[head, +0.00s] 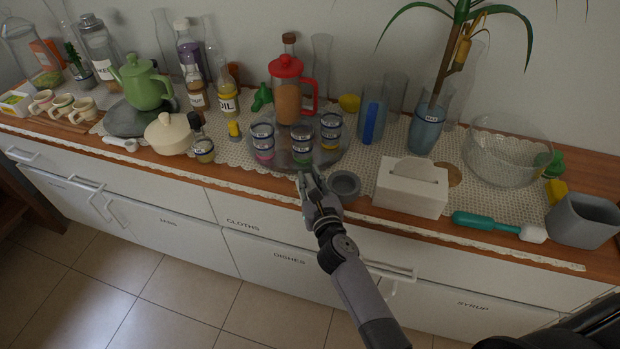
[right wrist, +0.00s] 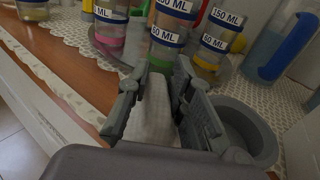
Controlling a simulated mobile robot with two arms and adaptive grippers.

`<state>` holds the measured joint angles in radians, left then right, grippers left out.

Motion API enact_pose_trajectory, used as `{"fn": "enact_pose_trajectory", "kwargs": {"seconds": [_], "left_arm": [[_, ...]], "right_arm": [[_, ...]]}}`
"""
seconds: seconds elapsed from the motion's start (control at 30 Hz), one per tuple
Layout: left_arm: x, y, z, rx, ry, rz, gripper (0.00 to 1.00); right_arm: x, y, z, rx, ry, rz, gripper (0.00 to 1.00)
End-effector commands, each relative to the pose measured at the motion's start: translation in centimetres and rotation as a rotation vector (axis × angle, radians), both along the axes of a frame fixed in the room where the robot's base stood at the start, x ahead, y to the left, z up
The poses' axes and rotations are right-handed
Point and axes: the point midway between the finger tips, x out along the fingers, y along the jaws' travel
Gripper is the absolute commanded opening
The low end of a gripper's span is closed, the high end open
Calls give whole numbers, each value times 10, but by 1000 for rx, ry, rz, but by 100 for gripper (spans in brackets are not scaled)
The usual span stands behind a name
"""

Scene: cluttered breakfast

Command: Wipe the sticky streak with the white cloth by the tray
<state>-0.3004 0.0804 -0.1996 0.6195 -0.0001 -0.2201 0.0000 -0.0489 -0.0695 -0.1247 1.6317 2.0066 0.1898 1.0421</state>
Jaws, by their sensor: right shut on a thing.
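My right gripper (head: 310,186) is at the counter's front edge, just in front of the round grey tray (head: 329,160). In the right wrist view its fingers (right wrist: 165,95) are closed on a white textured cloth (right wrist: 152,112), which stands up between them. The cloth is mostly hidden by the gripper in the head view. I cannot make out the sticky streak in either view. My left gripper is not in view.
A small grey bowl (head: 344,184) sits close to the right of the gripper; it also shows in the right wrist view (right wrist: 252,130). A white tissue box (head: 411,187) stands further right. A cream lidded pot (head: 169,134) is to the left. A bare wood strip (head: 245,182) runs along the front.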

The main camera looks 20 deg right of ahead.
Motion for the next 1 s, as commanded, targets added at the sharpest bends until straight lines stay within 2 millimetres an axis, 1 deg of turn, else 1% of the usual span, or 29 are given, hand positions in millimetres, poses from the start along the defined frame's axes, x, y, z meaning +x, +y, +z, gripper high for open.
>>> {"fn": "enact_pose_trajectory", "kwargs": {"seconds": [0.17,0.63,0.87,1.0], "left_arm": [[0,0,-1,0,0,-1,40],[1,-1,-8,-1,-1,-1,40],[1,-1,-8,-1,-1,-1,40],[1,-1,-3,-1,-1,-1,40]], "right_arm": [[2,3,-1,2,1,0,0],[23,35,0,2,0,3,0],[22,34,-1,2,-2,5,0],[17,25,0,1,-1,3,0]]}}
